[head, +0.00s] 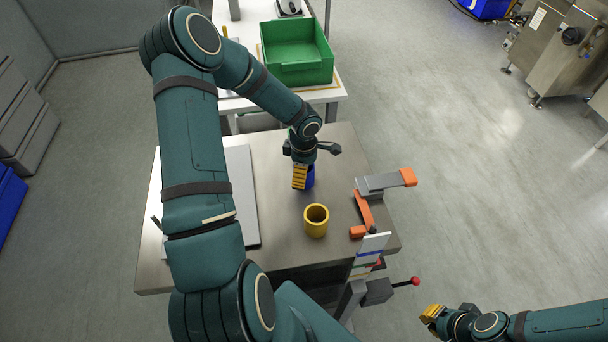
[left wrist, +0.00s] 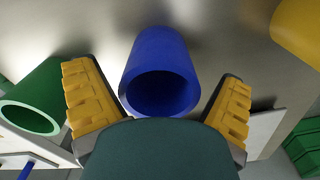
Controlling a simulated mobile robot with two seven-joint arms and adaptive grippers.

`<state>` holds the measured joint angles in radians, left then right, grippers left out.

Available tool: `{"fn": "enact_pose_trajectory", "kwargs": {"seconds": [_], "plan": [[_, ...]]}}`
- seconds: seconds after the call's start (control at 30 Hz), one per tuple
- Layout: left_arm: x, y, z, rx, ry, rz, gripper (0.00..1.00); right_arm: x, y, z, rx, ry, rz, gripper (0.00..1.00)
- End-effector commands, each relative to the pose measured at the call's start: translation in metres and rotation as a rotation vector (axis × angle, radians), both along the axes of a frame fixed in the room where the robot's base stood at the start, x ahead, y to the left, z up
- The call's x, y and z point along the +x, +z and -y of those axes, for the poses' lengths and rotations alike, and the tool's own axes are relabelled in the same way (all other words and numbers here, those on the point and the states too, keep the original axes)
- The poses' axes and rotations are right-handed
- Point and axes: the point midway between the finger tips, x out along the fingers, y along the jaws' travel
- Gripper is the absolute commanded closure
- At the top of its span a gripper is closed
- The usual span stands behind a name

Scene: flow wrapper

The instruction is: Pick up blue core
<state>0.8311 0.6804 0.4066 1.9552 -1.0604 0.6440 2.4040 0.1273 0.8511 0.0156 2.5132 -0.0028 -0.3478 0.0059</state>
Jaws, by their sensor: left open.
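The blue core (head: 310,176) is a hollow cylinder standing on the metal table, partly hidden behind my left gripper in the head view. In the left wrist view the blue core (left wrist: 160,72) lies between and just beyond the two yellow-padded fingers. My left gripper (head: 302,178) is open around or just short of the core; I cannot tell whether a finger touches it. Its fingers also show in the left wrist view (left wrist: 160,108). My right gripper (head: 432,314) is at the lower right, away from the table, and its finger opening is not clear.
A yellow core (head: 316,221) stands in front of the blue one. A green core (left wrist: 40,97) is close beside the left finger in the wrist view. An orange-and-grey fixture (head: 364,208) is at the table's right edge. A green bin (head: 297,72) is on the table behind.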

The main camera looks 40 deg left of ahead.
Motion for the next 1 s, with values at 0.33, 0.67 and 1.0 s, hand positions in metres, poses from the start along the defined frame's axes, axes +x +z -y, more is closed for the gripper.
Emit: {"fn": "enact_pose_trajectory", "kwargs": {"seconds": [0.33, 0.67, 1.0], "plan": [[0.0003, -0.0153, -0.0002, 0.0, -0.001, 0.001, 0.04, 0.0009, -0.0026, 0.0001, 0.0, -0.001, 0.002, 1.0], [0.0004, -0.0152, -0.0001, 0.0, -0.001, 0.001, 0.72, 0.001, -0.0026, 0.0001, 0.0, -0.001, 0.002, 1.0], [0.0009, -0.0098, -0.0004, 0.002, -0.001, 0.002, 0.73, 0.0008, -0.0014, 0.0001, 0.0, -0.001, 0.002, 1.0]]}}
